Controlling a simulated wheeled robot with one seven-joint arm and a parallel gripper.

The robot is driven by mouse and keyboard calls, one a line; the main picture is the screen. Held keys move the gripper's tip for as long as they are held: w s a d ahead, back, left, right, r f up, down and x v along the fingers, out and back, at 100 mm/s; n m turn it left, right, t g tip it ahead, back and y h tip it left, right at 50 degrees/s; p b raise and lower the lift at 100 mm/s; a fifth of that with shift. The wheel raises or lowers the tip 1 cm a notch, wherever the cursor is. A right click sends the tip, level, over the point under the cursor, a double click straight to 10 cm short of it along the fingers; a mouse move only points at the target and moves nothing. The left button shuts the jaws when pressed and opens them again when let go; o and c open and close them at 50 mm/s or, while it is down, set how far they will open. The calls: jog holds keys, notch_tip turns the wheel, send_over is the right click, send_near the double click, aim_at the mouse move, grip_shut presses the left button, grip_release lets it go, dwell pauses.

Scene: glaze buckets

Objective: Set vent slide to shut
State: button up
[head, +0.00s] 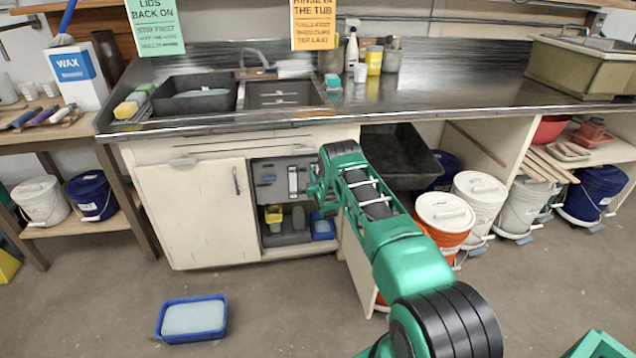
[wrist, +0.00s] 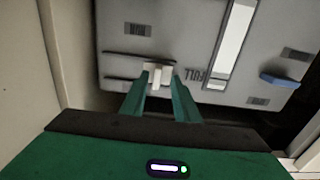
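A grey panel (head: 281,172) stands in the open bay under the sink counter, with a white upright strip and a blue tab (head: 267,178). The wrist view shows the panel (wrist: 180,40) close up and upside down, with the blue tab (wrist: 280,80), the white strip (wrist: 230,45) and the word FULL. A small pale tab (wrist: 157,74) sits by dark horizontal slots. My gripper (wrist: 160,84) has its two green fingers on either side of the tab. Whether they press on it cannot be told. In the head view my gripper (head: 314,186) covers the panel's right side.
A closed white cabinet door (head: 198,215) is left of the bay. A yellow cup (head: 273,214) and a blue box (head: 322,228) sit below the panel. A black tub (head: 402,160) and lidded buckets stand right. A blue tray (head: 192,335) lies on the floor.

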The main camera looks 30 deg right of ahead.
jog(key=v, duration=1)
dwell(0.3)
